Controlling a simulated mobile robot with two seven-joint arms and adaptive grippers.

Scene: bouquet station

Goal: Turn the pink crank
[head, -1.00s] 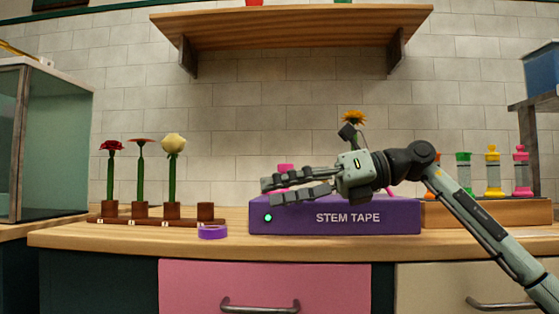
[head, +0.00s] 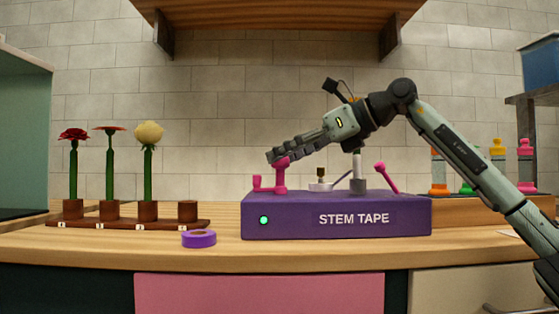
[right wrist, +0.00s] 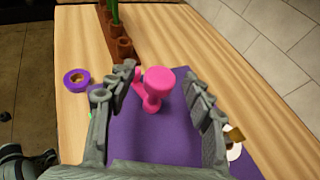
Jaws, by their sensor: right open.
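The pink crank (head: 281,174) stands on the left part of the top of the purple box marked STEM TAPE (head: 300,218). In the right wrist view the crank (right wrist: 153,104) shows between my fingers, with its round pink knob toward the camera. My right gripper (head: 277,156) is open, with its fingertips at the crank's top in the head view. In the right wrist view my gripper (right wrist: 158,74) has a finger on each side of the crank and gaps beside it. I cannot tell whether a finger touches it. My left gripper is not in view.
A pink lever (head: 384,177) and a grey post (head: 358,175) stand on the box's right part. A purple tape roll (head: 199,239) lies to the left, near a brown rack (head: 100,224) with several flowers. Coloured bottles (head: 526,165) stand at the right. A shelf (head: 270,14) hangs above.

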